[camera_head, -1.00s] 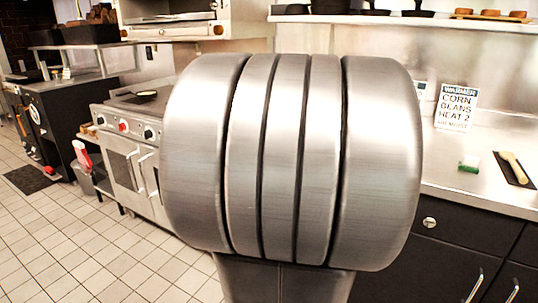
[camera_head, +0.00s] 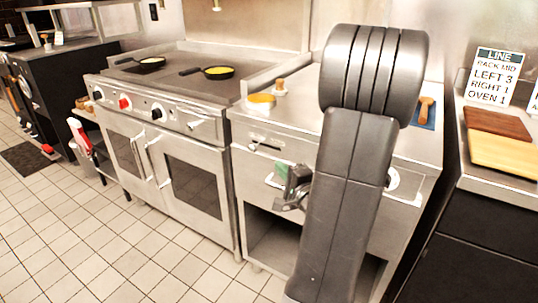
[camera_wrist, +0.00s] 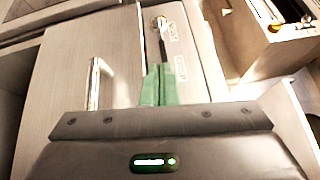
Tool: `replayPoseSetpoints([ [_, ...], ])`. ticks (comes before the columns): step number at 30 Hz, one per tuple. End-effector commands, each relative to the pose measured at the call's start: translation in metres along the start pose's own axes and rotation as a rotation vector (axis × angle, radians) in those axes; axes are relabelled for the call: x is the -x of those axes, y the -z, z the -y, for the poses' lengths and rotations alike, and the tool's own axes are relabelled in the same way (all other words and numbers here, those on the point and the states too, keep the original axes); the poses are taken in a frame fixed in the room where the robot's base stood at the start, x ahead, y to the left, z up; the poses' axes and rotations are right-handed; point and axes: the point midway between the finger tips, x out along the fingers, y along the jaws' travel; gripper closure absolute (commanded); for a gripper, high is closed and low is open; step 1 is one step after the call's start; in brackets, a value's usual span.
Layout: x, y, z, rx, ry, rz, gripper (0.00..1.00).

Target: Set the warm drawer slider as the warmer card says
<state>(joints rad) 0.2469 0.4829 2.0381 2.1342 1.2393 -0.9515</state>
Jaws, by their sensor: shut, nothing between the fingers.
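The front panel of the steel unit in the middle carries what looks like the warm drawer slider (camera_head: 256,146), a small knob on a dark slot. In the wrist view the knob (camera_wrist: 160,22) is at the far end of the dark slot, beside small printed labels too blurred to read. My gripper (camera_head: 281,170) is shut and empty in front of this panel, partly hidden by my arm. In the wrist view its green fingers (camera_wrist: 158,78) point along the slot, and their tips overlap its near end. I cannot tell whether they touch. The warmer card is out of view.
A line card (camera_head: 496,76) reads rack mid, left 3, right 1, oven 1. Cutting boards (camera_head: 500,125) lie on the right counter. The stove (camera_head: 170,130) with two pans stands left of the unit. A bar handle (camera_wrist: 96,84) sticks out near my fingers. The tiled floor in front is clear.

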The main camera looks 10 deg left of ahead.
Motion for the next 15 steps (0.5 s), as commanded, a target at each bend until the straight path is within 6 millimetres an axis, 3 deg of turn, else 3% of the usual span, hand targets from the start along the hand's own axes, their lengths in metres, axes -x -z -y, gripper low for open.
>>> replayPoseSetpoints([
  [15, -0.081, -0.002, 0.000, -0.001, -0.002, 0.005, 1.00],
])
